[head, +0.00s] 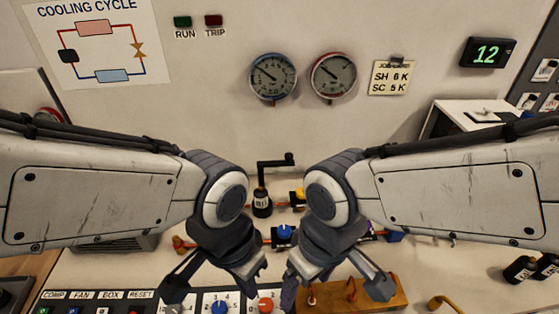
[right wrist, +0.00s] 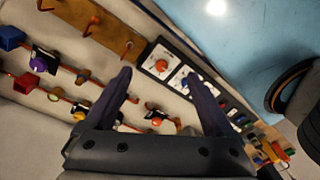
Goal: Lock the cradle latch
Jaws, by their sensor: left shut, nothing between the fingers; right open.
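A wooden board (head: 395,297) with copper-coloured hooks lies at the front, right of the middle; it also shows in the right wrist view (right wrist: 108,32). I cannot tell for sure which part is the cradle latch. My left gripper (head: 212,284) is shut and empty above the front control panel. My right gripper (head: 335,288) is open and empty over the wooden board's left part in the head view. Its two spread fingers show in the right wrist view (right wrist: 158,76), with the board beyond them at upper left. My grippers hide part of the bench.
A panel with a blue knob (head: 219,305) and an orange knob (head: 265,305) is at the front. Behind are pipes with a blue valve (head: 285,232) and a black crank handle (head: 275,163). Black bottles (head: 520,269) stand far right. Two gauges hang on the wall.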

